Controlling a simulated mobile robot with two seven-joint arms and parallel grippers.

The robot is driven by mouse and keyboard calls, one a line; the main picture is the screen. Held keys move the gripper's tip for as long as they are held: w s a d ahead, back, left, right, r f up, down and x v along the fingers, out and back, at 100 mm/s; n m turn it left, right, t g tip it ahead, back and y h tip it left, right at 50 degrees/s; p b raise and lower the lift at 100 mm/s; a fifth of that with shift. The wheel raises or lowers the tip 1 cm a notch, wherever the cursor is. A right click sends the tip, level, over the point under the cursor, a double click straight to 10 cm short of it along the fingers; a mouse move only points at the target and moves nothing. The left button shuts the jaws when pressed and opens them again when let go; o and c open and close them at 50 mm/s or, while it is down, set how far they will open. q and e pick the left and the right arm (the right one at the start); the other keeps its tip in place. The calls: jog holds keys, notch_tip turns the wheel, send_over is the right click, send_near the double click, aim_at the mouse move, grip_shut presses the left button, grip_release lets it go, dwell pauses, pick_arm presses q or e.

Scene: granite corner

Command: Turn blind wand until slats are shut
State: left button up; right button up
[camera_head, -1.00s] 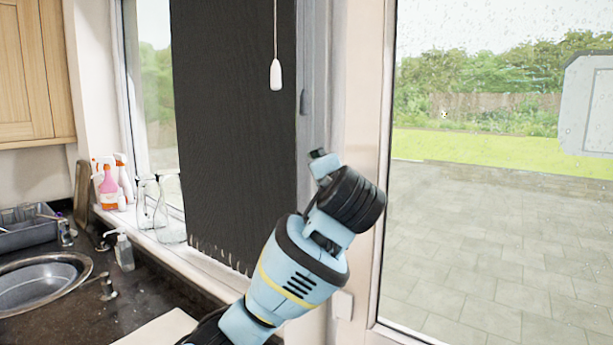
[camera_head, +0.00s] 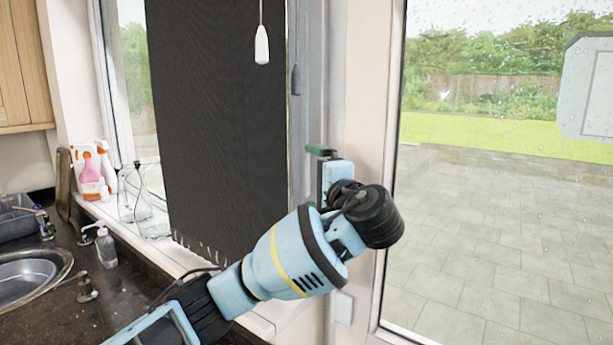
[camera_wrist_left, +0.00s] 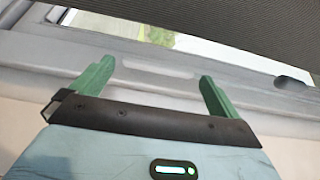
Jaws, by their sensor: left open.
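A dark blind (camera_head: 220,120) hangs in the left window; it also crosses the top of the left wrist view (camera_wrist_left: 230,20). A white pull (camera_head: 262,46) hangs on a thin cord in front of it. A slim dark grey piece (camera_head: 296,79) hangs by the window frame, right of the blind; I cannot tell whether it is the wand. My left gripper (camera_head: 321,152) is below and right of both, near the frame. In the left wrist view its green fingers (camera_wrist_left: 156,70) are wide apart with nothing between them. My right gripper is not in view.
A glazed door (camera_head: 480,200) is on the right. Glass bottles (camera_head: 150,205) and spray bottles (camera_head: 90,170) stand on the sill at left. A sink (camera_head: 30,270) and soap dispenser (camera_head: 106,247) are below. A wooden cupboard (camera_head: 25,65) is at upper left.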

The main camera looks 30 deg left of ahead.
aim_at(308, 177)
pick_arm(q)
jog(key=shift+x, duration=1.85)
jog(key=shift+f, duration=0.1)
jog(key=shift+c, duration=0.4)
